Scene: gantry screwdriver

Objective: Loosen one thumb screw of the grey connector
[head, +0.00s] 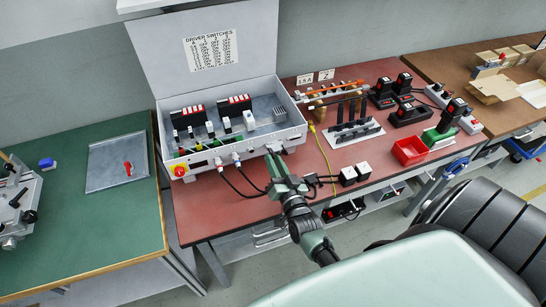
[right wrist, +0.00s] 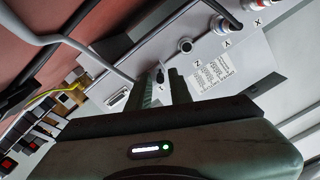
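The control box (head: 245,142) stands open-lidded on the red bench top. My right gripper (head: 273,153) is at the right part of its front face. In the right wrist view the two green fingers (right wrist: 162,84) point at the box front, a narrow gap between them. A small dark knob-like piece (right wrist: 160,75) shows in the gap, near the fingertips; I cannot tell whether they touch it. A grey cable (right wrist: 100,60) runs in from the left towards the fingers. The grey connector's body is not clearly seen, largely hidden by the fingers. My left gripper is not in view.
Round plugs with cables (head: 236,158) sit in the box front left of my gripper. A bare socket (right wrist: 118,98) lies beside the fingers.

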